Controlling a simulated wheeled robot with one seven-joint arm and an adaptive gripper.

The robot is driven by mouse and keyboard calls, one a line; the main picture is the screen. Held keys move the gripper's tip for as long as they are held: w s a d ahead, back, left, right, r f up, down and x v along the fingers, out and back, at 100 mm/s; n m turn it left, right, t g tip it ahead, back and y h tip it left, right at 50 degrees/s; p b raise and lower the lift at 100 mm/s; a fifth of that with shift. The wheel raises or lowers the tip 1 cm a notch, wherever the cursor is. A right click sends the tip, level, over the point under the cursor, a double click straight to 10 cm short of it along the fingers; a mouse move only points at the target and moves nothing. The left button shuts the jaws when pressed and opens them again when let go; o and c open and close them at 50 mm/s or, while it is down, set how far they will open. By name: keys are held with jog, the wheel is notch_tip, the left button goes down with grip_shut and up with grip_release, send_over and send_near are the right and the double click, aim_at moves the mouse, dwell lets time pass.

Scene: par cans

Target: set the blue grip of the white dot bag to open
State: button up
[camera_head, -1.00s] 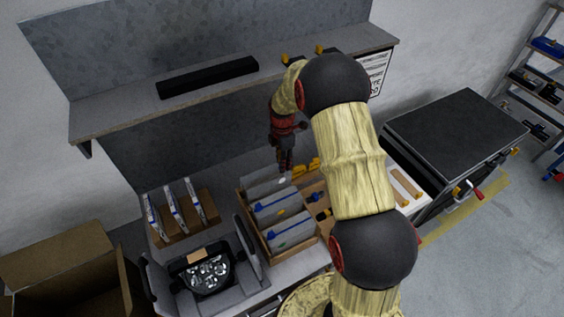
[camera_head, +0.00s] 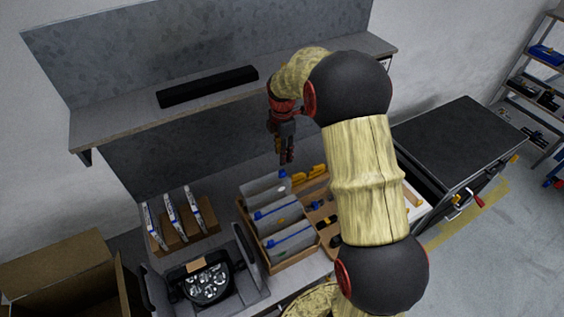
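The clear bags stand in a row in a light wooden tray (camera_head: 292,263) on the bench. The rearmost bag (camera_head: 260,191) carries a pale spot that looks like the white dot, near its right end. A small blue piece (camera_head: 283,174), apparently its blue grip, shows at that bag's upper right; its setting is too small to tell. My gripper (camera_head: 287,160) points down just above this blue piece, seemingly apart from it. Its fingers look close together, but the gap between them is unclear. Nothing is visibly held.
Two more bags with blue bars (camera_head: 277,211) stand nearer in the tray. Yellow pieces (camera_head: 309,176) lie right of the rear bag. A par can lamp (camera_head: 208,280) sits in a grey case at front left. A shelf (camera_head: 130,124) overhangs the bench behind.

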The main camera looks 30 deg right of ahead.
notch_tip(320, 180, up, 2)
jog(key=shift+r, duration=0.1)
dwell(0.6)
jog(key=s+a+m+t+b, duration=0.2)
jog(key=s+a+m+b, duration=0.3)
jog(key=s, duration=0.5)
jog(key=s+a+r+m+t+b, duration=0.1)
jog(key=s+a+m+b, duration=0.3)
jog(key=s, duration=0.6)
jog(key=s+a+m+t+b, duration=0.2)
jog(key=s+a+m+b, duration=0.3)
jog(key=s+m+b, duration=0.3)
jog(key=shift+s+a+r+m+t, duration=0.3)
jog(key=shift+s+a+r+m, duration=0.15)
jog(key=shift+s, duration=0.6)
